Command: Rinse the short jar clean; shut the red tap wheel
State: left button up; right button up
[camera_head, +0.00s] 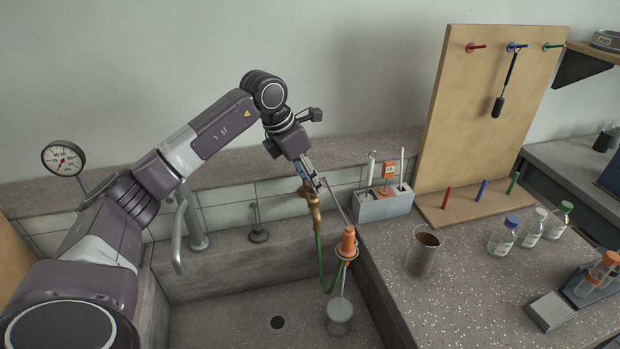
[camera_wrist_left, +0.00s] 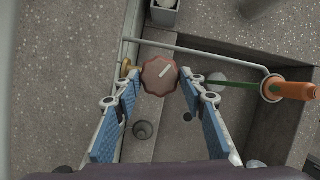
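A clear short jar (camera_head: 340,318) appears to stand on the sink floor, with a thin pale line, perhaps water, running down to it from below the orange nozzle (camera_head: 348,243). A pale round shape in the wrist view (camera_wrist_left: 218,78) seems to be the same thing. The red tap wheel (camera_wrist_left: 160,75) is between the fingers of my left gripper (camera_wrist_left: 160,92), which are open, with gaps on both sides. In the head view my left gripper (camera_head: 316,185) is over the brass tap (camera_head: 313,207) and hides the wheel. My right gripper is not in view.
A glass with brown contents (camera_head: 424,254) stands on the right bench. A grey caddy (camera_head: 384,206), a pegboard (camera_head: 490,110) and several capped bottles (camera_head: 503,237) are behind and beside it. A nozzle holder rod (camera_wrist_left: 205,50) runs close to the wheel. The sink's left floor is clear.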

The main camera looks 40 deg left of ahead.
pick_arm(q)
jog(key=c, duration=0.3)
jog(key=shift+c, duration=0.2)
jog(key=shift+r, duration=0.1)
jog(key=m+p, duration=0.1)
jog(key=m, duration=0.1)
jog(key=m+h, duration=0.1)
jog(key=shift+w+a+r+m+g+p, duration=0.1)
jog(key=shift+w+a+m+g+p, duration=0.1)
jog(key=shift+m+g+p, duration=0.2)
jog(key=m+h, duration=0.1)
jog(key=m, duration=0.1)
jog(key=shift+w+m+g+p, duration=0.1)
jog(key=shift+m+g+p, duration=0.2)
jog(key=shift+g+p, duration=0.1)
jog(key=m+g, duration=0.1)
jog(key=m, duration=0.2)
jog(key=shift+w+a+p, duration=0.1)
jog(key=shift+w+p, duration=0.05)
jog(key=shift+p, duration=0.15)
jog(key=shift+w+m+g+h, duration=0.1)
jog(key=shift+m+g+h, duration=0.3)
jog(key=shift+m, duration=0.8)
jog(key=o, duration=1.2)
jog(key=shift+c, duration=0.2)
